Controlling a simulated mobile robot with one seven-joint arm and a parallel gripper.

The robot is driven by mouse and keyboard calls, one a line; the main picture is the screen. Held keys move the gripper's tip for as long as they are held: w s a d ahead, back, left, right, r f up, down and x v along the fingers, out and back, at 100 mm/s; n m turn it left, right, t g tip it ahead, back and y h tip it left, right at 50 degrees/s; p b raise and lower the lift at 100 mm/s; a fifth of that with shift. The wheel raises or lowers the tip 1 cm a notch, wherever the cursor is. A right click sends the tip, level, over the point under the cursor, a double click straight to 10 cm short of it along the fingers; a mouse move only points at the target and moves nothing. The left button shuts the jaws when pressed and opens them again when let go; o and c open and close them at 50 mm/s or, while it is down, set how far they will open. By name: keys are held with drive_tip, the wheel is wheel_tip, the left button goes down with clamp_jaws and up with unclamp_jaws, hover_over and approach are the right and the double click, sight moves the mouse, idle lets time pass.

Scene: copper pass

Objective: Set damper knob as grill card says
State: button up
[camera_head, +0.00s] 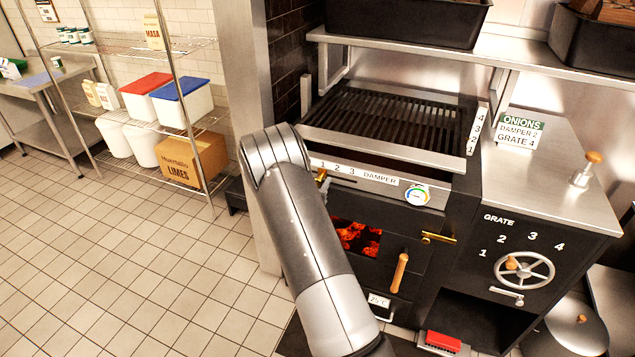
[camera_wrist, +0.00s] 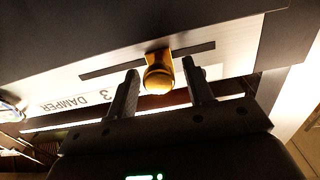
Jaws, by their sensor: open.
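The grill card (camera_head: 521,130) stands on the steel counter and reads ONIONS, DAMPER 2, GRATE 4. In the wrist view the knob (camera_wrist: 158,78) sits in a dark slot (camera_wrist: 105,70), between the fingertips of my open gripper (camera_wrist: 160,85). A gap shows on both sides. The 3 is readable there; the other numbers are hidden. My arm hides the gripper in the head view.
A round gauge (camera_head: 417,195) is right of the strip. Below are a firebox with glowing coals (camera_head: 356,238) and a wooden handle (camera_head: 399,272). The grate wheel (camera_head: 524,270) is at right. The grill bars (camera_head: 388,118) lie above, under a steel shelf (camera_head: 510,50). Floor at left is clear.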

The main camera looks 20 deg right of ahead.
clamp_jaws()
idle(0.6)
